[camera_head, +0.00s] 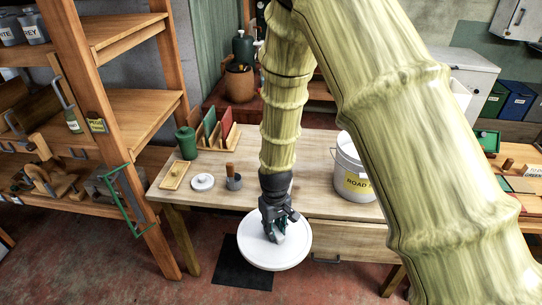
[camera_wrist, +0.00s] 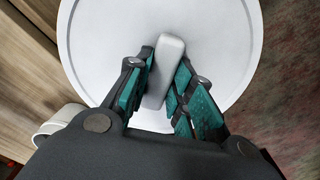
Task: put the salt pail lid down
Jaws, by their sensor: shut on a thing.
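The salt pail lid (camera_head: 291,251) is a round white disc with a rim. It also fills the upper middle of the wrist view (camera_wrist: 215,30). My gripper (camera_head: 274,236) is shut on the lid's raised grey-white handle (camera_wrist: 166,60), which sits between the teal finger pads (camera_wrist: 165,90). The lid hangs roughly level in front of the table's front edge, partly above a black mat on the floor. A white pail (camera_head: 352,160) labelled "ROAD", its label partly hidden by my arm, stands on the table to the right.
A black mat (camera_head: 232,272) lies on the red floor. Shelves stand left.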

